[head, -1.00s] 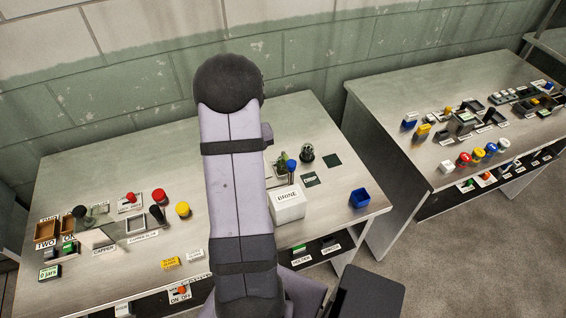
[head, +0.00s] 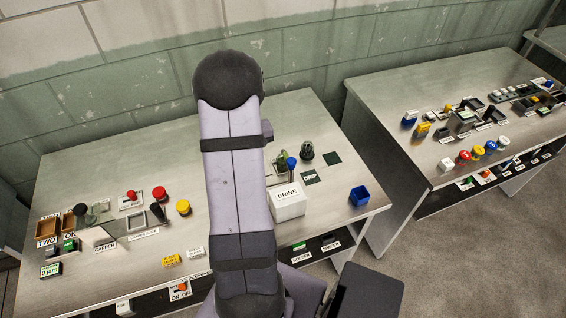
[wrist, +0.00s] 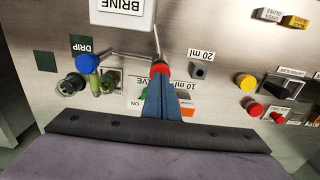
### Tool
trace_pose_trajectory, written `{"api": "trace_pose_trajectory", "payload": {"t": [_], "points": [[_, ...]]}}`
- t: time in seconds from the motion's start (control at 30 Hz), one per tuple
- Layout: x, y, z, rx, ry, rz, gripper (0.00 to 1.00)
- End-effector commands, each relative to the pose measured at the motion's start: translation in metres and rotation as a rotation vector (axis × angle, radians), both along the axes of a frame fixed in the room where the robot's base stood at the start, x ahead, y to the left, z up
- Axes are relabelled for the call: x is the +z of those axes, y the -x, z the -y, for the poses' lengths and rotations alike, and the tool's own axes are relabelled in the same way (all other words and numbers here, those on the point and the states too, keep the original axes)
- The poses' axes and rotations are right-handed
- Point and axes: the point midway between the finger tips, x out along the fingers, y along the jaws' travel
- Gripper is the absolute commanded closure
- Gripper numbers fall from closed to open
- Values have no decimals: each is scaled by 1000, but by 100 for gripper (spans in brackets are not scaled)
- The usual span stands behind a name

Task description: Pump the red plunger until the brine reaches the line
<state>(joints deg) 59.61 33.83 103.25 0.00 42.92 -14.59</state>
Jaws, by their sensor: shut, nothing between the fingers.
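The red plunger (wrist: 160,68) shows in the wrist view as a red cap with a dark rim, right at the tips of my gripper (wrist: 160,80). My gripper's blue fingers are closed together with nothing between them. They overlap the cap's near edge, and I cannot tell whether they press on it. The white BRINE box (wrist: 123,12) is at the top of the wrist view, its label upside down. The box (head: 289,203) also shows in the head view, right of my arm. My arm hides the plunger and gripper there. I cannot make out the brine level or the line.
A blue knob (wrist: 88,64) and green cactus-like pieces (wrist: 107,82) stand left of the plunger in the wrist view. A blue bin (head: 359,197) sits near the bench's right edge.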

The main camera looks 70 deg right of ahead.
Motion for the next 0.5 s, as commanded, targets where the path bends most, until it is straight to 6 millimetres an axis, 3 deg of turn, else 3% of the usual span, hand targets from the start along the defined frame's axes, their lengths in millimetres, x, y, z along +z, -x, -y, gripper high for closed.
{"api": "trace_pose_trajectory", "payload": {"t": [0.5], "points": [[42, 0, 0, 0, 0, 0, 100]]}}
